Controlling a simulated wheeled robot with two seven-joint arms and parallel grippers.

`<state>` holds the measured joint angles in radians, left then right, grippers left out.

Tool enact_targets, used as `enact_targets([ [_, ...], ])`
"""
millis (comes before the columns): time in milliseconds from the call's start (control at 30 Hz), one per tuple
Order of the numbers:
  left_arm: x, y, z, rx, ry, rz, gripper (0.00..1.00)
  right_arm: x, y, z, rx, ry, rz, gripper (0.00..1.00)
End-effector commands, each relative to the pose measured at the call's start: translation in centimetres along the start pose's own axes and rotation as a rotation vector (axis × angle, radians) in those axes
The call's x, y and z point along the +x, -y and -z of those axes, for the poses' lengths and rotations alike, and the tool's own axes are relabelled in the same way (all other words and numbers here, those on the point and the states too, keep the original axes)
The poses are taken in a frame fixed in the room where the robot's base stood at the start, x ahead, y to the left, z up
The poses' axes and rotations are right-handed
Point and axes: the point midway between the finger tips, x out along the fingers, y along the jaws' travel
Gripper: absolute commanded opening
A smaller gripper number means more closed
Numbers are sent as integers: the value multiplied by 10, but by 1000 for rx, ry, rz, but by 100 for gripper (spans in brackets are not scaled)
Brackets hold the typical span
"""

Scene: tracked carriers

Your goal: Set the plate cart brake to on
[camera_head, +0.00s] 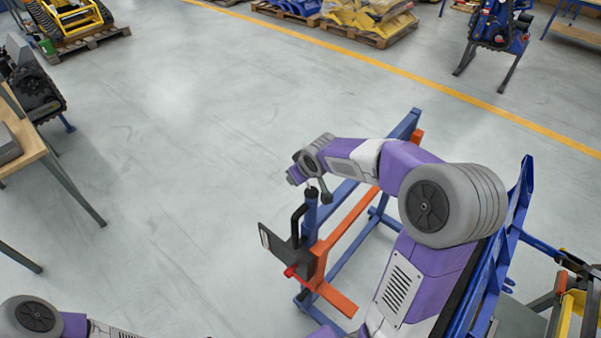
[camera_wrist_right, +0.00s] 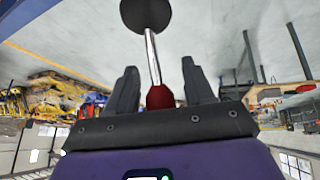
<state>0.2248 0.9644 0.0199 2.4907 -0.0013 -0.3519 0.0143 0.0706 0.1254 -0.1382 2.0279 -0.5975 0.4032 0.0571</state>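The plate cart (camera_head: 348,222) has blue posts and orange bars and stands below my right arm in the head view. A black bracket (camera_head: 290,246) sits at its near left end. In the right wrist view, a lever with a red knob (camera_wrist_right: 160,97), a silver rod (camera_wrist_right: 153,58) and a dark round disc (camera_wrist_right: 146,14) appears. My right gripper (camera_wrist_right: 158,66) is open, with one dark finger on each side of the knob and visible gaps between. I cannot make out the knob in the head view. My left gripper is out of view.
A workbench (camera_head: 22,146) stands at the left edge. Blue racking (camera_head: 520,200) and yellow parts (camera_head: 572,315) are at the right. Loaded pallets (camera_head: 370,20) lie beyond the yellow floor line. The floor left of the cart is clear.

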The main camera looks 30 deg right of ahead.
Motion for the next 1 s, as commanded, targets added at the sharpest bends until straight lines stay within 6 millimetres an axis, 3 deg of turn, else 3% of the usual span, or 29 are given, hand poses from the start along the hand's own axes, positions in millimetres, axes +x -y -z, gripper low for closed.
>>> enact_targets([
  [333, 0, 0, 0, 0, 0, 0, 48, -6, -1, 1, 2, -4, -2, 53],
  [733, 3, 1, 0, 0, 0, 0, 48, -64, 0, 1, 1, -6, -1, 53],
  [1000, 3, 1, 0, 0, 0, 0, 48, -76, 0, 0, 1, -1, 0, 53],
])
